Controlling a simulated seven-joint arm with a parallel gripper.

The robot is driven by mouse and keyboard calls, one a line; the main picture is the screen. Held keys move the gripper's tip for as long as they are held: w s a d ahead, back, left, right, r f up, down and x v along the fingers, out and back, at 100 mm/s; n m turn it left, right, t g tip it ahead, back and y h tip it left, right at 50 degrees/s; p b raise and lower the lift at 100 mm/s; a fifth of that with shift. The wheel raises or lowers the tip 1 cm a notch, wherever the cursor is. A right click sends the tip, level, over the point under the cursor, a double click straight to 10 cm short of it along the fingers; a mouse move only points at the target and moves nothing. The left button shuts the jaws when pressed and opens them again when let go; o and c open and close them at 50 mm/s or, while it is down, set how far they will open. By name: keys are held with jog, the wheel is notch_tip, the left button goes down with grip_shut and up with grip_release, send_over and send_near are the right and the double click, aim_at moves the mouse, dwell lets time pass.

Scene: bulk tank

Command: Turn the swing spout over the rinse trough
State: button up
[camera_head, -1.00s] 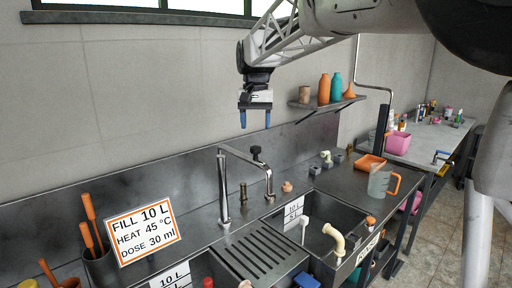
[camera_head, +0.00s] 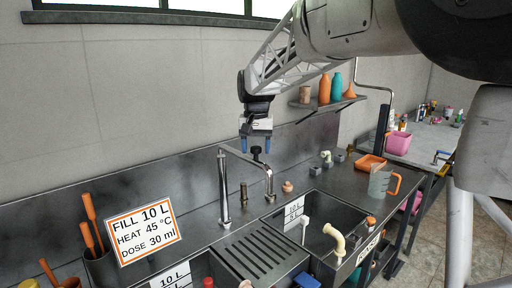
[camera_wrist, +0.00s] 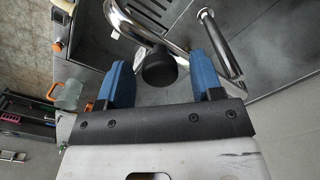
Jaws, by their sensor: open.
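The swing spout (camera_head: 245,161) is a chrome tube on an upright post, its arm reaching right and its end bent down near the left edge of the right-hand basin. A black knob (camera_head: 256,153) stands on the spout's arm. The right-hand basin (camera_head: 340,212) has a front label that is hard to read and may mark the rinse trough. My gripper (camera_head: 256,146) is open, with blue fingers pointing down just above the knob. In the wrist view the black knob (camera_wrist: 159,69) shows between the two spread fingers; contact cannot be told.
A ribbed drainboard (camera_head: 258,250) lies left of that basin. A sign (camera_head: 143,235) and a holder with orange-handled tools (camera_head: 97,258) stand at left. A wall shelf (camera_head: 325,104) with bottles is behind. A clear jug (camera_head: 380,182) stands at right.

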grip_shut()
dwell(0.4)
jog(key=shift+w, duration=0.1)
jog(key=shift+w+d+n, duration=0.4)
jog(key=shift+w+d, duration=0.05)
jog(key=shift+d, duration=0.05)
jog(key=w+d+n, duration=0.4)
jog(key=w+n, duration=0.6)
jog(key=w, duration=0.5)
jog(key=shift+w+d, duration=0.15)
jog(key=shift+w, duration=0.2)
